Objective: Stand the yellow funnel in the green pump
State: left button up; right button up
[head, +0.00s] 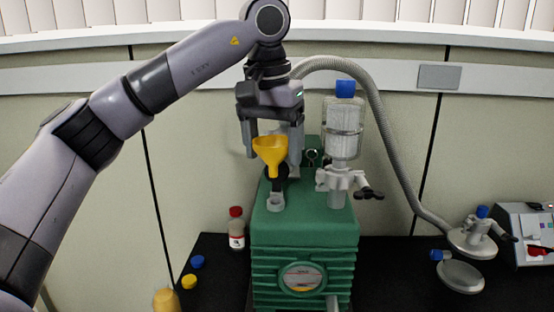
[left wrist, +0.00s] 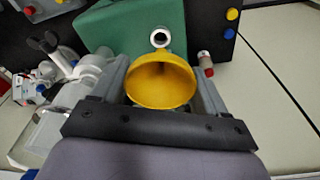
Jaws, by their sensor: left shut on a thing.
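The yellow funnel (head: 270,148) is upright with its wide mouth up and its stem down. My left gripper (head: 272,163) is shut on it, one finger on each side. In the left wrist view the funnel (left wrist: 160,85) sits between the two fingers, its mouth facing the camera. The green pump (head: 304,235) stands below on the dark bench. The port (left wrist: 160,38) also shows just beyond the funnel's rim. My right gripper is not in view.
A clear blue-capped vessel (head: 343,128) with a valve stands on the pump's right side. A grey hose (head: 385,130) arches behind it. A red-capped bottle (head: 237,228) stands left of the pump, near blue (head: 198,262) and yellow (head: 189,281) caps.

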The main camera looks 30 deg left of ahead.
aim_at(276, 173)
pick_arm(q)
jog(key=shift+w+r, duration=0.1)
jog(key=shift+w, duration=0.45)
jog(key=shift+s+f, duration=0.2)
jog(key=shift+f, duration=1.45)
jog(key=shift+f, duration=0.3)
jog(key=shift+f+b, duration=0.35)
jog(key=shift+f, duration=0.2)
jog(key=shift+f, duration=0.8)
dwell(1.4)
jog(key=o, duration=1)
jog(key=shift+o, duration=0.2)
